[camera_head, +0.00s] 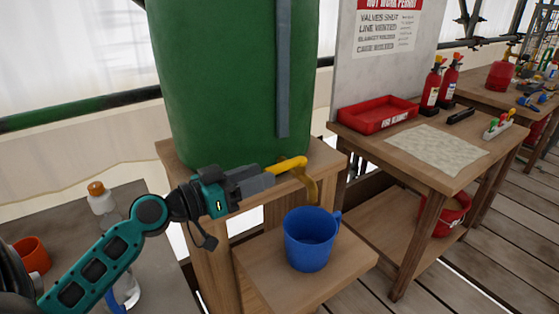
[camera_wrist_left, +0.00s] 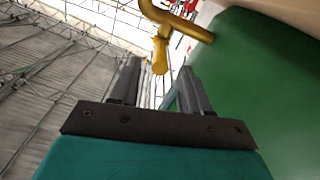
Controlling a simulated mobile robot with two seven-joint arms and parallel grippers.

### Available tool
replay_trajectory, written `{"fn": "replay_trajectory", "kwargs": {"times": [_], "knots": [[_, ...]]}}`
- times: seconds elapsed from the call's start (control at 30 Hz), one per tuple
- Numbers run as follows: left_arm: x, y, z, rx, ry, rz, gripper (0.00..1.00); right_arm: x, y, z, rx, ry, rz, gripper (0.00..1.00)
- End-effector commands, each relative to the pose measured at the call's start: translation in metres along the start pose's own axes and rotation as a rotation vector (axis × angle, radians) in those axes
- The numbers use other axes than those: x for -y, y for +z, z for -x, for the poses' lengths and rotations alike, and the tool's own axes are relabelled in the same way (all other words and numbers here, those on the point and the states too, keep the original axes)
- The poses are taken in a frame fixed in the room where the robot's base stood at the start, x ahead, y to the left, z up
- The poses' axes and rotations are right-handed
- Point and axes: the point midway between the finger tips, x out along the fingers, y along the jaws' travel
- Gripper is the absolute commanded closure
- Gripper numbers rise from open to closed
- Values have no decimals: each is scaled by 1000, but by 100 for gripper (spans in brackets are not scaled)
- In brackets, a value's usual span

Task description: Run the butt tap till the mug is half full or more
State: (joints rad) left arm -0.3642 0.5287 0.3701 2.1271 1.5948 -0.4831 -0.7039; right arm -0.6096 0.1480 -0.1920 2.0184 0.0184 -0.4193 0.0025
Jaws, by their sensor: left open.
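The green butt (camera_head: 235,80) stands on a wooden stand, with a yellow tap (camera_head: 291,164) low on its front. The tap's spout points down above a blue mug (camera_head: 309,246), which stands upright on a lower wooden shelf. I see no stream of water, and I cannot tell the level inside the mug. My left gripper (camera_head: 268,178) is open beside the tap. In the left wrist view, the yellow tap (camera_wrist_left: 172,24) has its handle end between and just beyond the fingertips (camera_wrist_left: 160,72); contact is unclear. My right gripper is not in view.
The wooden shelf (camera_head: 268,272) has bare room around the mug. A bottle with an orange cap (camera_head: 101,198) and an orange cup (camera_head: 32,256) are at the left. A wooden table (camera_head: 385,150) at the right holds a red tray (camera_head: 378,114) and fire extinguishers (camera_head: 432,86).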

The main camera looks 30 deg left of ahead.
Motion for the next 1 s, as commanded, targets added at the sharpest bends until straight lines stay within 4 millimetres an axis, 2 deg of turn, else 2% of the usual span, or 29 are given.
{"fn": "replay_trajectory", "kwargs": {"times": [0.1,0.3,0.5,0.77,1.0], "knots": [[0,-4,-22,-3,0,0,54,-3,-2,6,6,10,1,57],[0,-2,-46,-2,0,1,54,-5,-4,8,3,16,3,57],[0,0,-57,1,0,0,54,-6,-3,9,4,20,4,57],[0,0,-58,1,0,0,54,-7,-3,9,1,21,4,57],[0,0,-58,1,0,0,74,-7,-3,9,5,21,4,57]]}}
